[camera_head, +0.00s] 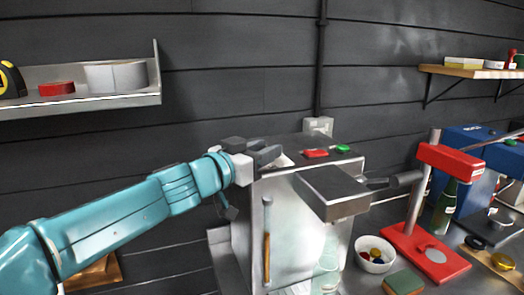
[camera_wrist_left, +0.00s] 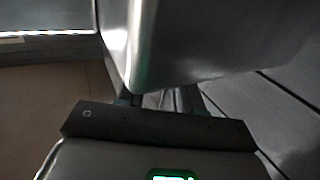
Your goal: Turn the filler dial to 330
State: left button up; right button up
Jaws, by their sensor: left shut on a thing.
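The filler is a steel box (camera_head: 300,225) with a boxy head (camera_head: 333,190) jutting out at its front. On its top are a red button (camera_head: 316,153) and a green button (camera_head: 343,148). My left gripper (camera_head: 268,154) reaches in from the left and is shut at the filler's upper left edge. The dial is hidden by the fingers, and its number cannot be read. In the left wrist view the filler's steel body (camera_wrist_left: 190,40) fills the top, and the fingers (camera_wrist_left: 160,100) run in beneath it, their tips out of sight.
A bowl of caps (camera_head: 375,262), a green and tan block (camera_head: 404,283) and a red bottle press (camera_head: 425,240) stand right of the filler. A metal shelf (camera_head: 85,103) hangs at upper left, a wooden shelf (camera_head: 470,72) at upper right. A tool with a wooden handle (camera_head: 267,255) hangs on the filler.

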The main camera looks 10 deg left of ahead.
pick_arm(q)
jog(key=shift+r, duration=0.25)
jog(key=o, duration=0.9)
jog(key=shift+o, duration=0.5)
jog(key=shift+w+d+f, duration=0.1)
jog(key=shift+w+f, duration=0.1)
jog(key=shift+s+a, duration=0.35)
jog(key=shift+s, duration=0.2)
jog(key=b+v, duration=0.4)
jog(key=v, duration=1.1)
jog(key=shift+s, duration=0.1)
jog(key=shift+c, duration=0.2)
